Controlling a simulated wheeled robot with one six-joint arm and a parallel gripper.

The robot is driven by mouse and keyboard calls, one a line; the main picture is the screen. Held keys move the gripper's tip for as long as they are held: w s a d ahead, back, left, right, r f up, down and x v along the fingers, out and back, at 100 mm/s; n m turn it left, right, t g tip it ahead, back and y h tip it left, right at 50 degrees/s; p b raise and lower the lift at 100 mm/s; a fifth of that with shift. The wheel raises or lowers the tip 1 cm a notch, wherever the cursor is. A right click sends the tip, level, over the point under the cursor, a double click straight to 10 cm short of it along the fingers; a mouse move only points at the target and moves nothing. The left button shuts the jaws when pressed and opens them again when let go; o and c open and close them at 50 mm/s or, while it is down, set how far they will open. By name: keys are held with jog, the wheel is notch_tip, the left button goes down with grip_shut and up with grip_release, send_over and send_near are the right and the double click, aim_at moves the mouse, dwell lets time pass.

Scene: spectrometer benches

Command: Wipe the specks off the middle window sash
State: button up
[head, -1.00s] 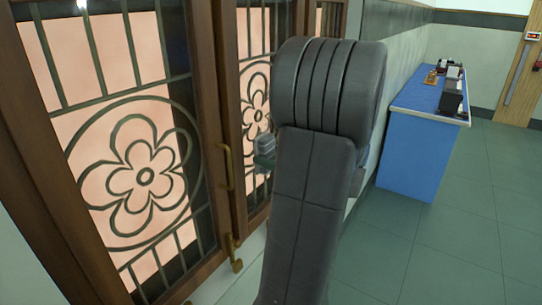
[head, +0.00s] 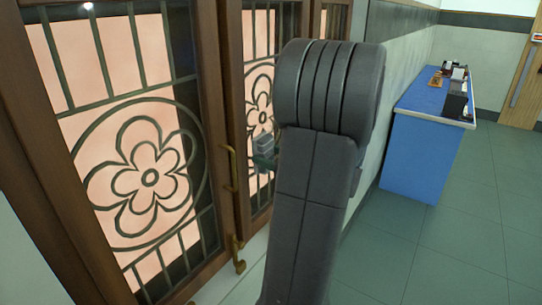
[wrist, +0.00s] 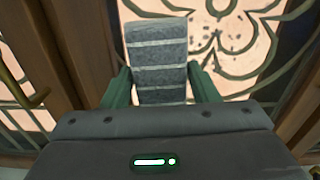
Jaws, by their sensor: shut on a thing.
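My gripper (wrist: 162,88) is shut on a grey block with pale stripes (wrist: 157,50), held between its green fingers. In the head view the block (head: 264,143) shows just left of my arm, in front of the middle window sash (head: 260,75). That sash has a brown wooden frame, pinkish glass and a dark flower grille. The wrist view shows its glass and grille (wrist: 222,40) beyond the block. I cannot tell whether the block touches the glass. My arm hides the sash's right part in the head view.
A nearer sash (head: 148,178) with the same flower grille fills the left. Brass handles (head: 232,168) stick out from the frames. Part of a third sash (head: 331,22) shows behind my arm. A blue bench (head: 425,158) with small items stands at the right; the green floor before it is clear.

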aim_at(269, 144)
jog(key=shift+w+d+p, duration=1.9)
jog(key=shift+w+d, duration=1)
jog(key=shift+w, duration=1.65)
jog(key=shift+s+a+r+p, duration=0.1)
jog(key=shift+s+a+r, duration=0.15)
jog(key=shift+s+a, duration=1)
jog(key=shift+s+a+r+p, duration=0.25)
jog(key=shift+s+a, duration=0.5)
jog(key=shift+s, duration=0.95)
jog(key=shift+s+a+r, duration=0.3)
jog(key=shift+s+a, duration=0.7)
jog(key=shift+s, duration=0.5)
jog(key=shift+r+p, duration=0.75)
jog(key=shift+r, duration=0.1)
jog(key=w+d+p, duration=0.2)
jog(key=w+d, duration=0.4)
jog(key=w, duration=0.2)
jog(key=shift+w+f, duration=0.15)
jog(key=shift+w, duration=0.25)
jog(key=v, duration=0.6)
jog(key=shift+p, duration=0.45)
